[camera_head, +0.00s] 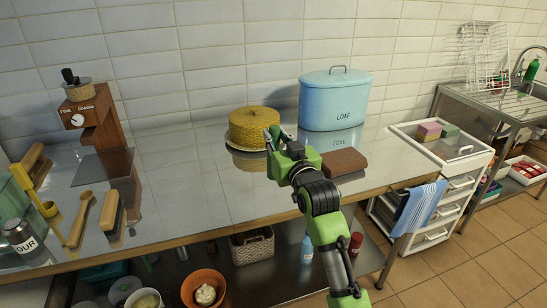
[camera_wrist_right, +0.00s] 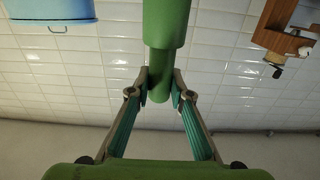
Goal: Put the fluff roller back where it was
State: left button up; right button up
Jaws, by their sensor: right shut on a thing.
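My right gripper (camera_head: 272,138) is above the steel worktop, in front of the yellow domed thing, pointing towards the tiled wall. In the right wrist view its two fingers (camera_wrist_right: 159,88) are shut on a green roller-like thing (camera_wrist_right: 164,28), likely the fluff roller. It has a thick upper part and a narrower part between the fingertips. In the head view it is hard to tell from my green gripper. My left gripper is not in view.
The yellow domed thing (camera_head: 250,126) stands close behind the gripper. A blue loaf bin (camera_head: 333,101) and a brown block (camera_head: 344,162) are to the right. The worktop's middle (camera_head: 190,190) is clear.

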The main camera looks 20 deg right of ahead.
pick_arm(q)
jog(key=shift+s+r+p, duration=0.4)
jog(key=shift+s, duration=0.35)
pick_arm(e)
jog(key=w+d+f, duration=0.2)
jog(key=w+f, duration=0.4)
jog(key=f, duration=0.3)
jog(key=shift+f, duration=0.25)
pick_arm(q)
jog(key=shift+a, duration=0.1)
pick_arm(e)
jog(key=shift+a+f, duration=0.1)
jog(key=o, duration=1)
pick_arm(q)
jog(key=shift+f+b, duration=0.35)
jog(key=shift+b, duration=0.05)
pick_arm(e)
jog(key=s, duration=1.2)
jog(key=shift+d, duration=0.25)
